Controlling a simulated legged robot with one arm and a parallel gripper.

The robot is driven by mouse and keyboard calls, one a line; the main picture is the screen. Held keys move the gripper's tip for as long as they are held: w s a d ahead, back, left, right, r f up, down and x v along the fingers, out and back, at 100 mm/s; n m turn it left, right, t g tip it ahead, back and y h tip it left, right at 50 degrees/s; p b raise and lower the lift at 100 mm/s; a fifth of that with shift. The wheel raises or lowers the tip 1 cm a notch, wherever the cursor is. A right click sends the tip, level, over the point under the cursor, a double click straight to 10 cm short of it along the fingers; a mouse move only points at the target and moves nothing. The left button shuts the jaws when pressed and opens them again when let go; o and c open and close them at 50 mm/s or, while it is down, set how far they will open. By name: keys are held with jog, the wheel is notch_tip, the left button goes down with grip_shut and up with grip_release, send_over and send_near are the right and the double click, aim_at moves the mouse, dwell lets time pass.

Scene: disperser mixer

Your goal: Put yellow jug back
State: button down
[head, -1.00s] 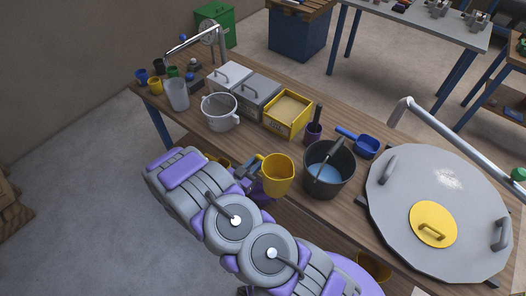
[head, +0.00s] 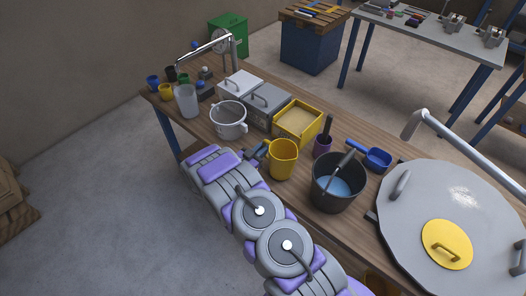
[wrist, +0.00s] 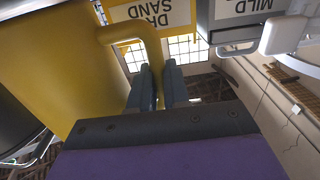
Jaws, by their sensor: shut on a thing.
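The yellow jug (head: 284,160) is upright over the near part of the wooden workbench, left of the black bucket. My gripper (head: 258,153) is at the jug's left side, shut on its handle. In the wrist view the jug (wrist: 65,65) fills the left side, and its handle runs down between the fingers of my gripper (wrist: 158,88). I cannot tell whether the jug's base touches the bench.
A black bucket (head: 333,196) with blue liquid stands right of the jug. A white strainer pot (head: 228,122) is left. A large grey lid (head: 460,200) covers the right.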

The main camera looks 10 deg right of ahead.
jog(key=shift+a+f, duration=0.1)
jog(key=shift+f, duration=0.5)
jog(key=shift+a+r, duration=0.1)
jog(key=shift+a, duration=0.2)
jog(key=c, duration=1)
grip_release()
jog(key=shift+d, duration=0.3)
jog(key=shift+c, duration=0.2)
jog(key=shift+a, duration=0.2)
